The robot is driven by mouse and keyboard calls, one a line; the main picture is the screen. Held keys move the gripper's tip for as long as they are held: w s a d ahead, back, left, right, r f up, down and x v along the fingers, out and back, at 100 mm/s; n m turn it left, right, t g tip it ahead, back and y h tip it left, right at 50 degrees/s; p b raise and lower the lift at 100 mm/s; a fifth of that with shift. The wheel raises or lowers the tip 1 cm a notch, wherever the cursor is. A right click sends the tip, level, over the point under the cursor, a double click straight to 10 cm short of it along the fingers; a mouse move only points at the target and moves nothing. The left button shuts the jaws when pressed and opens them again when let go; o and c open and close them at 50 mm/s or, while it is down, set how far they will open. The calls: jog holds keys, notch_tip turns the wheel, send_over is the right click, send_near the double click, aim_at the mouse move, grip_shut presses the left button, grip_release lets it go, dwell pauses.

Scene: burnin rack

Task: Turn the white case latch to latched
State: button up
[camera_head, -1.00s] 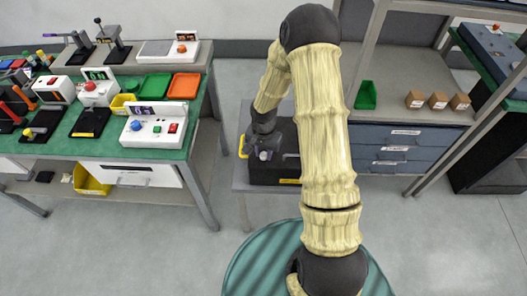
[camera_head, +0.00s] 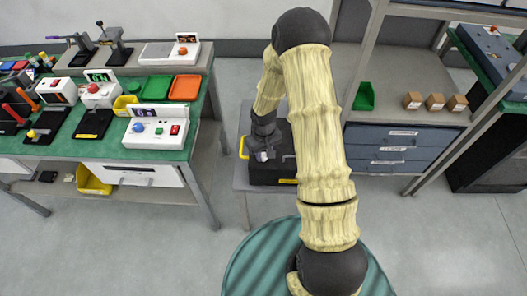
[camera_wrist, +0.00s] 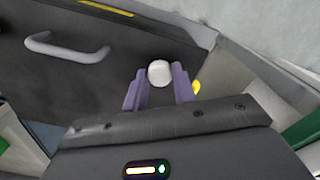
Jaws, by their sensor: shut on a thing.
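The dark case (camera_head: 272,175) sits on a grey stand in the middle of the head view, partly behind my arm. The white case latch (camera_wrist: 159,73) shows in the wrist view as a rounded white knob on the dark case face. My gripper (camera_wrist: 159,82) has its two purple fingers on either side of the latch, shut on it. In the head view my gripper (camera_head: 263,154) is at the top left of the case, and its fingers are too small to make out there. The latch's turned position is hard to tell.
A grey handle (camera_wrist: 67,47) is on the case face, left of the latch in the wrist view. A yellow part (camera_head: 243,147) is at the case's left side. A green-topped workbench (camera_head: 120,150) with devices stands left; a drawer unit (camera_head: 392,150) stands right.

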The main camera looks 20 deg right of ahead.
aim_at(264, 155)
jog(key=n+p, duration=0.1)
jog(key=n, duration=0.3)
jog(key=shift+w+r+n, duration=0.1)
jog(key=shift+n, duration=0.2)
jog(key=shift+n+p, duration=0.5)
jog(key=shift+n, duration=1)
jog(key=o, duration=1)
notch_tip(264, 155, up, 17)
jog(key=shift+p, duration=0.3)
jog(key=shift+r, duration=0.1)
